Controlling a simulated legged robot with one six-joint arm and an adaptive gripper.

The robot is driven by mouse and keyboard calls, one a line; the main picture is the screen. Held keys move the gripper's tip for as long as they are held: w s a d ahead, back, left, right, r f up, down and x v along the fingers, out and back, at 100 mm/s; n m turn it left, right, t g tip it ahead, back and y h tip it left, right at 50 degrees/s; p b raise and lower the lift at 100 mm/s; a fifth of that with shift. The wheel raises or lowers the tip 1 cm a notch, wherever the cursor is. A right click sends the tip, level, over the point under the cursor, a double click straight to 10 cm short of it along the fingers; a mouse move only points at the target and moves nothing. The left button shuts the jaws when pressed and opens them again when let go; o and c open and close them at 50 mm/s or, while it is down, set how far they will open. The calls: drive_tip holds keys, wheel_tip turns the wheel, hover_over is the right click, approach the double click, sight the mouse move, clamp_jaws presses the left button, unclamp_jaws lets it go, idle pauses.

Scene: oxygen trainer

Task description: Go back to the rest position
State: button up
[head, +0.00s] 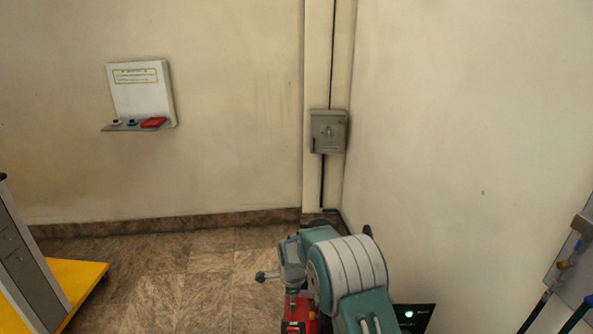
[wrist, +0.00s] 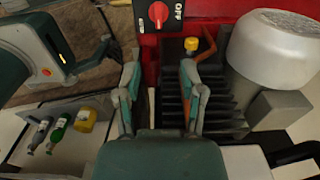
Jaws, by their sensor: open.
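My gripper (wrist: 158,85) shows in the wrist view with its two fingers apart and nothing between them. Beyond the fingertips are a dark ribbed part and a red panel. In the head view my teal and white arm is folded low at the bottom centre, in front of the wall corner. The gripper's fingers cannot be made out clearly in the head view.
A red switch (wrist: 158,14) marked OFF is near the fingers, with a silver rounded housing (wrist: 272,48) to the right. In the head view a wall shelf (head: 140,95) hangs left, a grey box (head: 328,131) is at the corner, and a yellow platform (head: 78,280) stands left. The tiled floor between is clear.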

drive_tip(key=s+d+r+n+t, duration=0.1)
drive_tip(key=s+d+r+n, duration=0.25)
drive_tip(key=r, duration=0.55)
drive_tip(key=s+d+r+n+t, duration=0.1)
drive_tip(key=s+d+r+n, duration=0.2)
drive_tip(key=r, duration=0.6)
drive_tip(key=s+d+r+n+t, duration=0.1)
drive_tip(key=s+d+r+n, duration=0.1)
drive_tip(key=s+d+r, duration=0.45)
drive_tip(key=s+d+r+n+t, duration=0.1)
drive_tip(key=s+r+n, duration=0.3)
drive_tip(key=s, duration=0.7)
drive_tip(key=s+d+r+n+t, duration=0.1)
drive_tip(key=s+n, duration=0.4)
drive_tip(key=s, duration=0.5)
wheel_tip(320, 180, up, 3)
drive_tip(key=shift+s+d+f, duration=0.15)
drive_tip(key=shift+s+d, duration=0.25)
drive_tip(key=shift+d, duration=0.5)
